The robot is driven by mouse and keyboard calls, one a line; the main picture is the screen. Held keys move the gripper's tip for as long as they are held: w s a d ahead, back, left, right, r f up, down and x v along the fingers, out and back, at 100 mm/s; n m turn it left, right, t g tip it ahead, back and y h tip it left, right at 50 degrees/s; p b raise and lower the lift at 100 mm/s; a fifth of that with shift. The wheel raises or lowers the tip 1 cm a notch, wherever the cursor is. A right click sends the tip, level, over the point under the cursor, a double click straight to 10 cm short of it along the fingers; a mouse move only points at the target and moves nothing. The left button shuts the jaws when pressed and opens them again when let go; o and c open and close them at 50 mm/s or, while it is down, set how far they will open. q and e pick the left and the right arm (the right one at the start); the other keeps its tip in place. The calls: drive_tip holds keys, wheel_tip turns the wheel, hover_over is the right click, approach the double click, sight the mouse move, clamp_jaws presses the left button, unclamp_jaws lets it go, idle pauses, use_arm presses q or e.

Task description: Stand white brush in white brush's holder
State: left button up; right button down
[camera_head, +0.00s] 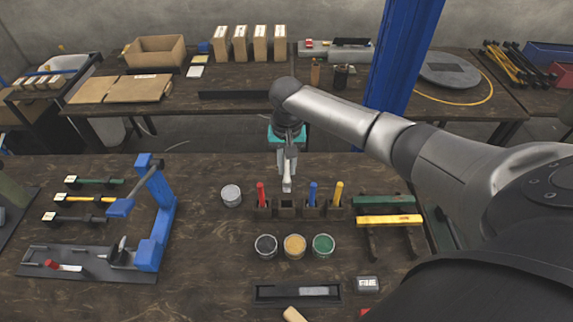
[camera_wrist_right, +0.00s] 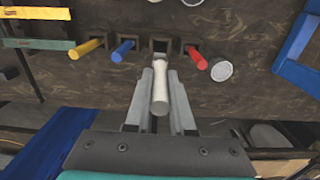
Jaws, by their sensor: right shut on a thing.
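My right gripper (camera_head: 287,160) is shut on the white brush (camera_head: 288,180) and holds it just above the row of brush holders. In the right wrist view the brush (camera_wrist_right: 160,88) lies between the two fingers, its pale handle pointing towards the camera. The empty dark square holder (camera_head: 287,209) stands between the holders with the red brush (camera_head: 262,194) and the blue brush (camera_head: 312,194). In the wrist view the empty holder (camera_wrist_right: 160,46) appears just beyond the brush. I cannot tell whether the brush's lower end enters it. My left gripper is out of view.
A yellow brush (camera_head: 337,194) stands at the row's right end. A white-topped pot (camera_head: 231,195) stands left of the row. Black, orange and green paint pots (camera_head: 295,246) stand in front. A blue press (camera_head: 158,215) is further left; green and yellow bars (camera_head: 388,221) are at right.

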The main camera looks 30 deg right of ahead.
sight(287, 181)
drive_tip(key=shift+r+p, duration=0.1)
drive_tip(key=shift+p, duration=0.4)
drive_tip(key=shift+f+b, duration=0.45)
drive_tip(key=shift+f, duration=0.15)
drive_tip(key=shift+f+b, duration=1)
drive_tip(key=shift+f, duration=1.05)
drive_tip(key=shift+f+b, duration=0.7)
drive_tip(key=shift+f, duration=1)
drive_tip(key=shift+f+b, duration=0.9)
drive_tip(key=shift+f, duration=0.8)
drive_tip(key=c, duration=0.7)
unclamp_jaws()
